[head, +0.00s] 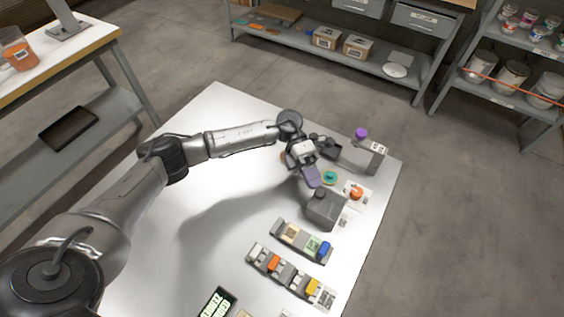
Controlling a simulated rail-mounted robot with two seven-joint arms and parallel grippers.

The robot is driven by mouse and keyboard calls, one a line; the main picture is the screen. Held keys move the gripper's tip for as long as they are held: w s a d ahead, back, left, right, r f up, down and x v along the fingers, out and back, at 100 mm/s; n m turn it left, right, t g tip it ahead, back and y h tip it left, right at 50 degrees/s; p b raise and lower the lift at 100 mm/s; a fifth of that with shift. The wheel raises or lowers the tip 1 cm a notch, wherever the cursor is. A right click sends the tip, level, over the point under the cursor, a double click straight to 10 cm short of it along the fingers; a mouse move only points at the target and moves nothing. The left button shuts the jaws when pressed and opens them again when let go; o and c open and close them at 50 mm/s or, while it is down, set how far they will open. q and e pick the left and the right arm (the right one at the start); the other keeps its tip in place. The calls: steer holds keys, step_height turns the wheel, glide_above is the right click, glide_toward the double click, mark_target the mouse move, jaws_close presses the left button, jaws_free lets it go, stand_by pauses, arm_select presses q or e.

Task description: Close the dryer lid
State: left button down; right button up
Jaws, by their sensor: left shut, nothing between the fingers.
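A dark grey box (325,210), which looks like the dryer, stands on the right part of the white table. I cannot tell for sure which piece is its lid or how far it is open. My left gripper (311,172) is over the table just behind the box, pointing down towards it. It is shut and empty. A flat purple-grey piece shows at its tip, and I cannot tell whether they touch. My right gripper is not in view.
A grey stand (376,158), a purple knob (361,133), a teal round piece (330,177) and an orange-topped item (356,192) are close by. Racks with coloured pieces (301,242) are in front. The white table (225,110) is bare at the back left.

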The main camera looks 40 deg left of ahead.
arm_select(q)
steer(key=shift+d, duration=0.1)
steer(key=shift+w+a+f+b, duration=0.15)
steer(key=shift+w+a+b, duration=0.05)
steer(key=shift+a+b, duration=0.2)
steer(key=a, duration=0.1)
steer(key=w+a+b, duration=0.1)
steer(key=a, duration=0.1)
steer(key=shift+f, duration=0.1)
steer(key=v, duration=1)
steer(key=shift+w, duration=0.1)
